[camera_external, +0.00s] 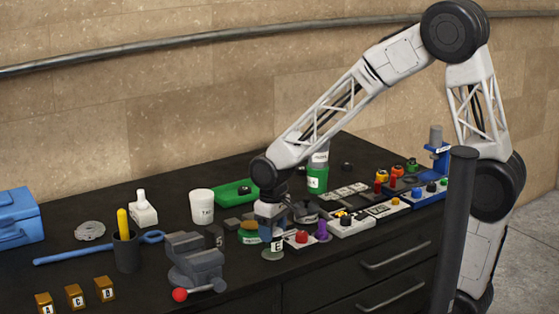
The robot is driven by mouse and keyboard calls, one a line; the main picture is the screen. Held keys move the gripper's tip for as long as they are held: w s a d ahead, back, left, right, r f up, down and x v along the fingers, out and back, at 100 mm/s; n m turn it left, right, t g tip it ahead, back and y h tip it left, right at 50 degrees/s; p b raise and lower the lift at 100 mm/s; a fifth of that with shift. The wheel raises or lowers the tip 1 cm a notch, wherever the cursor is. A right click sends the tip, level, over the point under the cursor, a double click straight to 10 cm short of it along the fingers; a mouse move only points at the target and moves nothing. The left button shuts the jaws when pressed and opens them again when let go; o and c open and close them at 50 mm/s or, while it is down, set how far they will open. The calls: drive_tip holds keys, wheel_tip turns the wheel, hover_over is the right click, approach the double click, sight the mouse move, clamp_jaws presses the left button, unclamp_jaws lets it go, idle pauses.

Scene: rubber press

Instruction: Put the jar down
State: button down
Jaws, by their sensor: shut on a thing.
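My gripper (271,232) points down over the front middle of the black bench. It is shut on a small pale jar (272,253) with a white label reading "E". The jar is upright and low, close to the bench's front edge. I cannot tell whether its base touches the bench top. The fingers and the gripper body hide its upper part.
A grey vise (195,262) with a red knob stands left of the jar. A red-button box (302,238) and a purple piece (321,230) are close on its right. Brown labelled blocks (75,296) sit front left.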

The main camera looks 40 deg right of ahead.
drive_tip(key=shift+f, duration=0.35)
drive_tip(key=shift+f, duration=0.2)
drive_tip(key=shift+c, duration=1.7)
unclamp_jaws()
drive_tip(key=shift+r, duration=0.2)
wheel_tip(320, 180, up, 12)
